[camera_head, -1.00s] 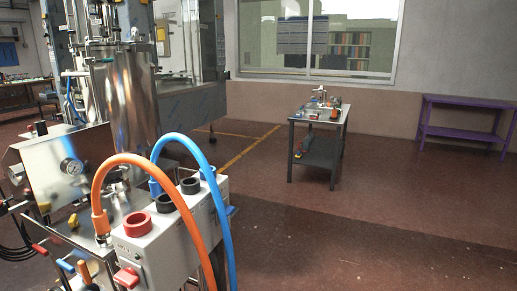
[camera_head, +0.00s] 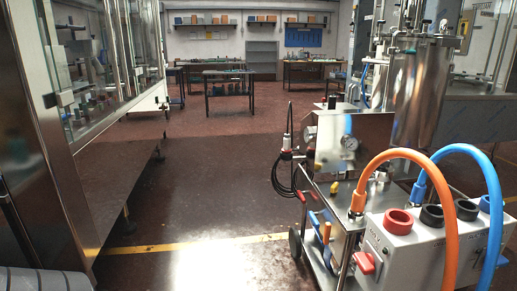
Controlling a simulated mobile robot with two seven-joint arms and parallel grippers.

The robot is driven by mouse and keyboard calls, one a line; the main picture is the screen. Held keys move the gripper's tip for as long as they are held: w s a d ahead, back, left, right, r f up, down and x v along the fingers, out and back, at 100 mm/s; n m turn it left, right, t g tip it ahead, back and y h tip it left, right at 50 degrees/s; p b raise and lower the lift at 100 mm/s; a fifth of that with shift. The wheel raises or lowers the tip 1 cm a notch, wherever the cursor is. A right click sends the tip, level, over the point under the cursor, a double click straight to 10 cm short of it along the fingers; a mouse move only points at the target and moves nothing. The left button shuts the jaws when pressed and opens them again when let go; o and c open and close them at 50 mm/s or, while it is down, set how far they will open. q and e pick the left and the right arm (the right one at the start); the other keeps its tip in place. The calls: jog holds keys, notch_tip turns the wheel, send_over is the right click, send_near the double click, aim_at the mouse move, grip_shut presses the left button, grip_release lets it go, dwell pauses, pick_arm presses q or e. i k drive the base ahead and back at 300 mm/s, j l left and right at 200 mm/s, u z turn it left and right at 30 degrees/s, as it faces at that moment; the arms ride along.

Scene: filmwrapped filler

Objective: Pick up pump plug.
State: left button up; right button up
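No pump plug can be made out for certain. A white control box (camera_head: 405,262) at the lower right has a red ring socket (camera_head: 398,221), two black ring sockets (camera_head: 432,215) and a blue one (camera_head: 484,204) on top. An orange hose (camera_head: 449,200) and a blue hose (camera_head: 490,170) arch over it. A coiled black cable (camera_head: 281,181) hangs at the left side of the steel machine cart (camera_head: 340,205); whether it ends in a plug is too small to tell. Neither of my grippers is in view.
A tall glass-and-steel machine (camera_head: 95,130) fills the left side. The dark red floor (camera_head: 205,190) between it and the cart is open, crossed by a yellow line (camera_head: 190,246). Worktables (camera_head: 229,88) stand at the back.

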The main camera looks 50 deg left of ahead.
aim_at(286, 150)
jog(key=u, duration=1.35)
